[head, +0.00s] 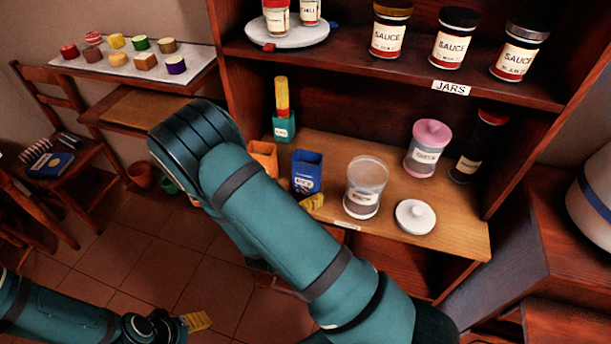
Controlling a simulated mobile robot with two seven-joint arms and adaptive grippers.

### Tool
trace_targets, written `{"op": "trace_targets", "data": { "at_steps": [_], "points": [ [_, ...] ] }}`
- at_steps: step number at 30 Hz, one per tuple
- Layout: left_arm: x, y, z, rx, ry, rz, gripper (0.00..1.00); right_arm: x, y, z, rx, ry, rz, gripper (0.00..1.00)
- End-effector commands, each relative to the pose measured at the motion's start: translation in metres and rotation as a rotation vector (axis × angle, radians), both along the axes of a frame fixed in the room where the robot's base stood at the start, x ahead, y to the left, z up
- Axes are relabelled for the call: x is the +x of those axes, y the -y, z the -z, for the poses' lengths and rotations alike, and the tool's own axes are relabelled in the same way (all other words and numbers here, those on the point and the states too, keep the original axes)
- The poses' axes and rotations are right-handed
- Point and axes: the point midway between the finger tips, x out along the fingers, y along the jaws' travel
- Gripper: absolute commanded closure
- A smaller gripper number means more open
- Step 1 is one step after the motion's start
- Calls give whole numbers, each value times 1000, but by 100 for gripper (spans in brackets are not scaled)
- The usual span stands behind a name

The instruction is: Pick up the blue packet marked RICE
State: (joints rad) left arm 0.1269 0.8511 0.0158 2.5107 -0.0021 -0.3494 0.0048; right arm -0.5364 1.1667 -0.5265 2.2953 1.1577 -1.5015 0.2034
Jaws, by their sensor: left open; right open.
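The blue packet (307,170) stands upright on the wooden counter of the shelf unit, near the middle of the head view. It has a small white label, too small to read surely. My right arm crosses in front of the counter, and my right gripper (311,202) is mostly hidden behind it. A yellow ridged fingertip shows at the packet's lower front; I cannot tell whether it touches. The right gripper is open. My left gripper (195,321) is low at the bottom left, over the tiled floor, open and far from the packet.
An orange packet (263,156) stands just left of the blue one, partly behind my arm. To the right are a clear canister (365,190), its white lid (415,216) and a pink-lidded jar (428,150). Sauce jars (453,40) stand on the shelf above.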

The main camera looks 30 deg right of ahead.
Motion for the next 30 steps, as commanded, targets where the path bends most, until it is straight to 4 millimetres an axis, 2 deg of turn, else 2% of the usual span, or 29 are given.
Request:
{"op": "trace_targets", "data": {
  "at_steps": [8,18,27,29,30],
  "points": [
    [0,0,1,0,1,0,44,13,18,0,0,0,1,0],
    [1,0,5,0,3,-1,44,38,53,1,1,0,1,0],
    [1,0,5,0,3,-1,44,41,57,1,1,-1,0,0],
    [1,0,5,0,3,-1,44,41,57,1,1,-1,0,18],
    [1,0,5,0,3,-1,44,41,57,1,1,-1,0,32]
  ]
}}
